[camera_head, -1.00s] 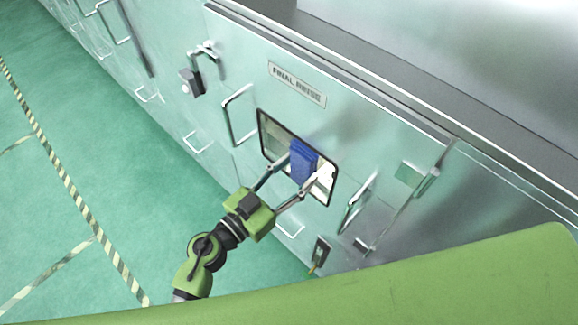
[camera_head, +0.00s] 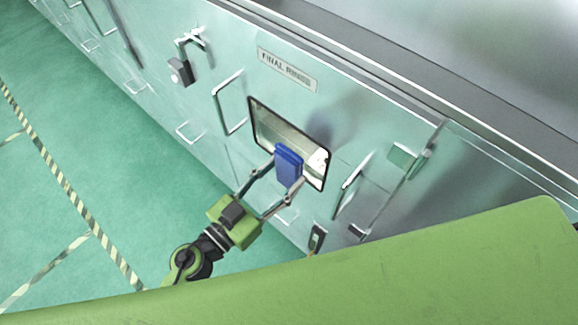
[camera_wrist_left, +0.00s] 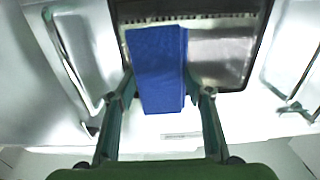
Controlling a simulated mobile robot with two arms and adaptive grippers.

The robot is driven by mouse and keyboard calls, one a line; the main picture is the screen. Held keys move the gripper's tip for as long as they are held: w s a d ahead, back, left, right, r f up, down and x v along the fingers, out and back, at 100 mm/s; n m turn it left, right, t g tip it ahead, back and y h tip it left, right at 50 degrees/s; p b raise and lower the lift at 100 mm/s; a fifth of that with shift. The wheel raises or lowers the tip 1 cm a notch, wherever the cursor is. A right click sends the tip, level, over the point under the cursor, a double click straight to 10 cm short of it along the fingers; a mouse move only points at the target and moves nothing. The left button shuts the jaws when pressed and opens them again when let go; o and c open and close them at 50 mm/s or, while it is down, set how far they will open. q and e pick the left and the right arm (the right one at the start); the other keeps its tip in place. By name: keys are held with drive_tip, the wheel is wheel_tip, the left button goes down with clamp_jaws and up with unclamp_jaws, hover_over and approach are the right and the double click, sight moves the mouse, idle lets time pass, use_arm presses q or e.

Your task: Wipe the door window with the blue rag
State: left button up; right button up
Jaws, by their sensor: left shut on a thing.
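The blue rag (camera_head: 288,166) is a folded block held between the fingertips of my left gripper (camera_head: 277,180). In the left wrist view the rag (camera_wrist_left: 157,68) sits between the two fingers of the gripper (camera_wrist_left: 160,90). The door window (camera_head: 289,138) is a dark-framed pane in the metal door, and the rag covers part of its lower edge. In the left wrist view the window (camera_wrist_left: 222,52) is behind the rag. I cannot tell whether the rag touches the glass. My right gripper is not in view.
A "FINAL RINSE" label (camera_head: 287,69) is above the window. Metal handles stick out left (camera_head: 228,102) and right (camera_head: 350,186) of it. A latch (camera_head: 184,62) is at the upper left. Open green floor (camera_head: 90,170) lies to the left, with striped tape (camera_head: 62,182).

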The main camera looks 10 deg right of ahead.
use_arm(q)
drive_tip(key=shift+s+a, duration=0.45)
drive_tip(key=shift+a, duration=0.15)
drive_tip(key=shift+v, duration=1.55)
